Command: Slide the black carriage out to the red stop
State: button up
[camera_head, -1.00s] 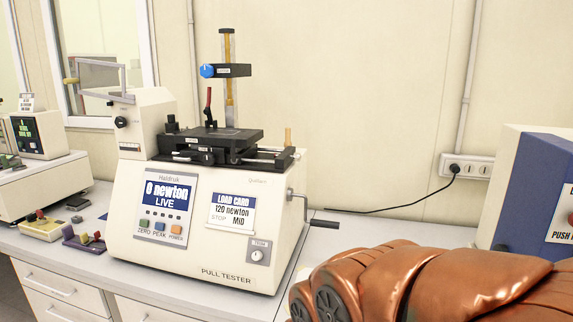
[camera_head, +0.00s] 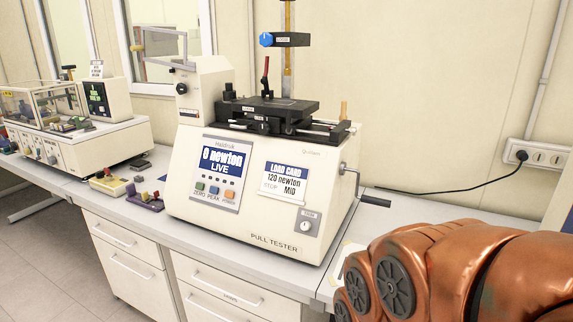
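The black carriage (camera_head: 268,107) is a flat dark plate on rails on top of the cream pull tester (camera_head: 245,214). A small red lever (camera_head: 265,78) stands upright behind the plate. I cannot clearly make out a red stop apart from that lever. A hand crank (camera_head: 374,201) with a black grip sticks out from the tester's right side. The display reads 0 newton LIVE, and the load card (camera_head: 285,184) reads 120 newton MID. My copper-coloured arm fills the lower right. My gripper's fingers are not in view.
A blue-knobbed clamp (camera_head: 286,40) sits on a column above the carriage. Small coloured fixtures (camera_head: 144,200) lie on the bench left of the tester. A clear-covered machine (camera_head: 70,120) stands further left. A wall socket (camera_head: 540,156) with a black cable is at right.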

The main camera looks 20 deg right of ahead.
aim_at(278, 124)
jog(key=u, duration=1.35)
jog(key=i, duration=0.7)
jog(key=z, duration=2.05)
jog(key=k, duration=0.15)
jog(key=u, duration=2.25)
